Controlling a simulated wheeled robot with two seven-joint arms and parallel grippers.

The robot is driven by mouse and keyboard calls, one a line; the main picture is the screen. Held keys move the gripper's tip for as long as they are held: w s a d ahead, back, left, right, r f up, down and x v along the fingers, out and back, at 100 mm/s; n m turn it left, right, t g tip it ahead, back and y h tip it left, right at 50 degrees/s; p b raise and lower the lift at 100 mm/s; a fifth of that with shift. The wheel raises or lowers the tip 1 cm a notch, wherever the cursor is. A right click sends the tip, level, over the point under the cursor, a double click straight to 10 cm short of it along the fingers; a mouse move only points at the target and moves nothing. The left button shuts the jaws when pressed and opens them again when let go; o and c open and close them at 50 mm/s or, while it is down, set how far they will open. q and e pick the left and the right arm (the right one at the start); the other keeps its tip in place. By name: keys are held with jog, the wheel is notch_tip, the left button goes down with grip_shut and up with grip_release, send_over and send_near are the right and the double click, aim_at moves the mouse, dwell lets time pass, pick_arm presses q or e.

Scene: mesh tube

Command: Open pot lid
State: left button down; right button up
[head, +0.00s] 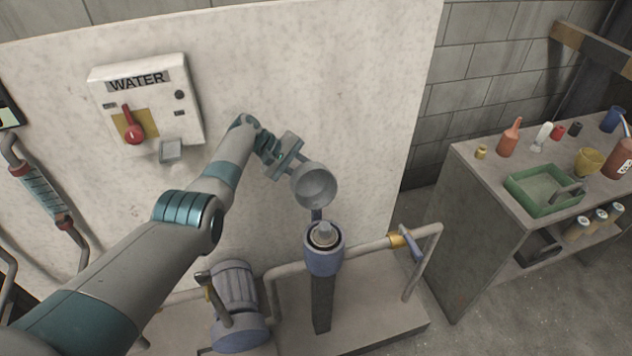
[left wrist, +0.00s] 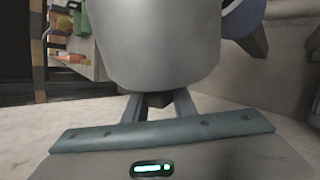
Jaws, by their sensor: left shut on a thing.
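The pot (head: 324,262) is a blue cup on a dark post, upright, with its top open and a grey cone-shaped part (head: 324,236) inside. The grey round lid (head: 316,187) is above and behind the pot's mouth, tilted with its hollow side facing me. A narrow dark blue piece (head: 317,214) sits between lid and pot; I cannot tell whether it joins them. My left gripper (head: 297,164) is shut on the lid, from its upper left. In the left wrist view the lid (left wrist: 160,45) fills the upper middle, hiding the fingertips. My right gripper is not in view.
A pale wall panel with a WATER box (head: 148,92) and red lever is behind my arm. A pipe with a blue-handled valve (head: 405,242) runs right of the pot. A grey-blue motor (head: 236,300) stands lower left. A bench with a green tray (head: 517,196) is at right.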

pick_arm(q)
jog(key=shift+f, duration=0.15)
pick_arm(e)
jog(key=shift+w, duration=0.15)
pick_arm(q)
jog(key=c, duration=1.5)
grip_release()
jog(key=shift+o, duration=0.2)
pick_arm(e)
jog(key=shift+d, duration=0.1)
pick_arm(q)
jog(key=shift+v, duration=0.8)
jog(key=v, duration=0.5)
jog(key=shift+a+r, duration=0.25)
jog(key=shift+r, duration=0.05)
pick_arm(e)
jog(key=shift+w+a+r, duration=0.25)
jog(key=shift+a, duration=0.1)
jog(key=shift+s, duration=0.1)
